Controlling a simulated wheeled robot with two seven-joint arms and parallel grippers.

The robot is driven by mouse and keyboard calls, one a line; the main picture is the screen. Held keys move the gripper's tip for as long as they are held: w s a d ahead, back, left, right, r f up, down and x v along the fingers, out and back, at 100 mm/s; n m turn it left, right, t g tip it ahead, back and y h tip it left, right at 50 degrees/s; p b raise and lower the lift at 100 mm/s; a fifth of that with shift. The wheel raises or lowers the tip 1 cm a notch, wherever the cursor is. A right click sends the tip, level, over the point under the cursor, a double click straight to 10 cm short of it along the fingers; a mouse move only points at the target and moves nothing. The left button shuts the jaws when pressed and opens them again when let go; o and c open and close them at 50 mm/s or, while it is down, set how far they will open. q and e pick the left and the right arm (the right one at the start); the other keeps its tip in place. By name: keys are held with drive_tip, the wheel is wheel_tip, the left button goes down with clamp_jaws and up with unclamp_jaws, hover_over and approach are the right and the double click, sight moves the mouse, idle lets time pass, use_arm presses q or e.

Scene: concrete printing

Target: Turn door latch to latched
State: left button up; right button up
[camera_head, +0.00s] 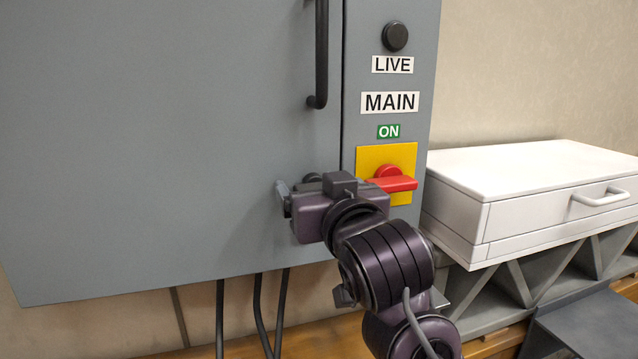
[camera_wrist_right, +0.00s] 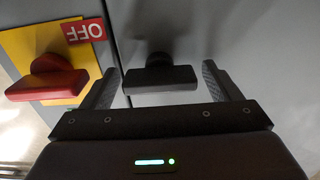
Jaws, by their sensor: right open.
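The black door latch (camera_wrist_right: 160,76) is on the grey cabinet door, a round hub with a bar handle. In the right wrist view its bar lies across the picture between the two fingers. My right gripper (camera_wrist_right: 160,88) is open around the latch, one finger on each side. A gap shows on the right; the left finger is close to the bar's end, and I cannot tell if they touch. In the head view the right gripper (camera_head: 300,190) is at the door's lower right, and its body mostly hides the latch (camera_head: 313,177). My left gripper is out of view.
A red switch (camera_head: 391,180) on a yellow plate (camera_head: 372,160) sits just right of the right gripper, below the ON label (camera_head: 388,132). A black door handle (camera_head: 321,60) is above. Cables (camera_head: 262,310) hang below the cabinet. A white drawer unit (camera_head: 530,190) stands at right.

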drive_tip(key=shift+s, duration=0.1)
drive_tip(key=shift+c, duration=0.7)
drive_tip(key=c, duration=0.8)
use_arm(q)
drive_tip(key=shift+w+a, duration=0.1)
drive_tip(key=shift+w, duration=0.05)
use_arm(e)
drive_tip(key=shift+c, duration=0.2)
